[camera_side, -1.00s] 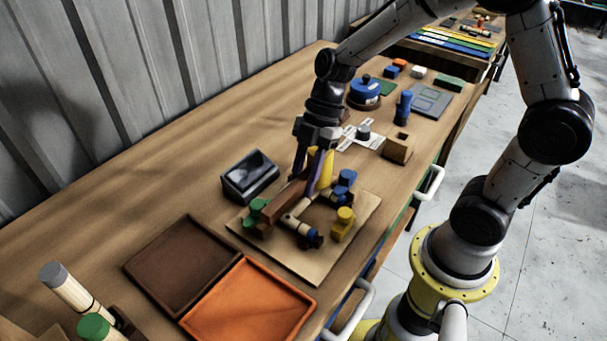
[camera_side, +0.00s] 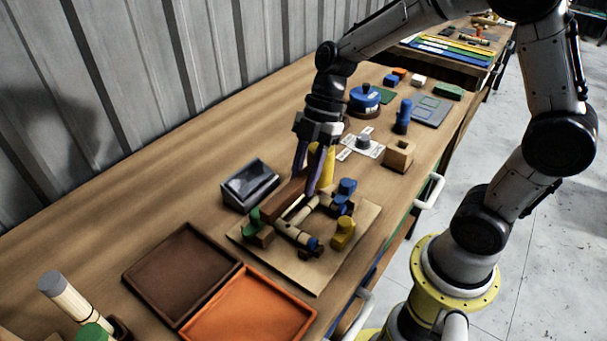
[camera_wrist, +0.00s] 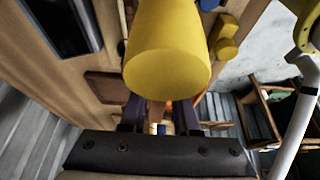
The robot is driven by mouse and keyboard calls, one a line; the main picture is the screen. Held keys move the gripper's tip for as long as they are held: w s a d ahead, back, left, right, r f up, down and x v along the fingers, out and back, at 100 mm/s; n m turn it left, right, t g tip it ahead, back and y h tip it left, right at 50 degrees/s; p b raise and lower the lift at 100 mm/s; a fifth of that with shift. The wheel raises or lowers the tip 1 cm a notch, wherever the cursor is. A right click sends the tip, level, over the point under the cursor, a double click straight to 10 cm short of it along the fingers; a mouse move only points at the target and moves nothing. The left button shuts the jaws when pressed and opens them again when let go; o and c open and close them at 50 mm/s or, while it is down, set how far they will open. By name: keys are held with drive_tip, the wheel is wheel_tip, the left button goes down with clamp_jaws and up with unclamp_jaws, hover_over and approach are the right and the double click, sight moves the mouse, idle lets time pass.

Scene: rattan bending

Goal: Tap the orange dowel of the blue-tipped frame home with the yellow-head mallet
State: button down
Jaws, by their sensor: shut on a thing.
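My gripper (camera_side: 312,190) is shut on the yellow-head mallet, above the far side of the work board. The mallet's yellow head (camera_side: 321,165) shows by the fingers; it fills the upper middle of the wrist view (camera_wrist: 168,55). A brown bar (camera_side: 284,202) slants down-left from the fingers; I cannot tell whether it is part of the mallet. The pale frame (camera_side: 292,232) with a blue tip (camera_side: 311,243) lies on the board (camera_side: 308,275), among green (camera_side: 253,218), blue (camera_side: 347,187) and yellow (camera_side: 344,223) holders. I cannot make out the orange dowel clearly.
A dark box (camera_side: 250,183) stands left of the board. A brown tray (camera_side: 180,268) and an orange tray (camera_side: 250,312) lie in front. A wooden block (camera_side: 399,155), blue peg (camera_side: 403,117) and blue pot (camera_side: 365,98) stand behind.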

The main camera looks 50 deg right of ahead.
idle(0.3)
wheel_tip(320, 180, down, 4)
drive_tip(key=shift+r, duration=2.05)
drive_tip(key=shift+f, duration=0.3)
